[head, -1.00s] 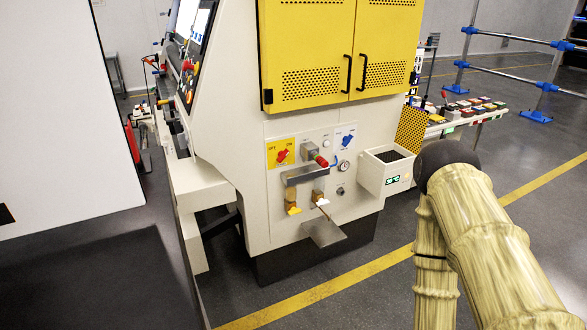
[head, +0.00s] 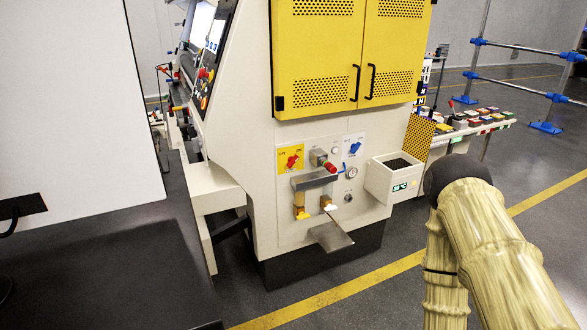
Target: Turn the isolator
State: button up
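A red rotary handle (head: 292,161) on a yellow plate (head: 283,153) shows on the lower cream side panel of a machine; it looks like the isolator. The handle sits tilted, pointing up to the right; the plate's lettering is too small to read surely. A blue handle (head: 355,148) on a white plate is to its right. Between them a grey fitting with a red knob (head: 331,167) sticks out. My gripper is not in view. Only parts of my arm show, at the lower right, apart from the panel.
A grey bracket (head: 315,178), brass fittings (head: 300,201) and a sloping metal tray (head: 331,238) stick out below the handles. A cream box (head: 394,176) juts out at right. A yellow line (head: 330,297) crosses the open floor in front. A dark surface fills the lower left.

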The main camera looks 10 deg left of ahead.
aim_at(292, 160)
jog(key=k, duration=0.35)
jog(key=z, duration=0.95)
jog(key=i, duration=0.85)
jog(key=u, duration=2.4)
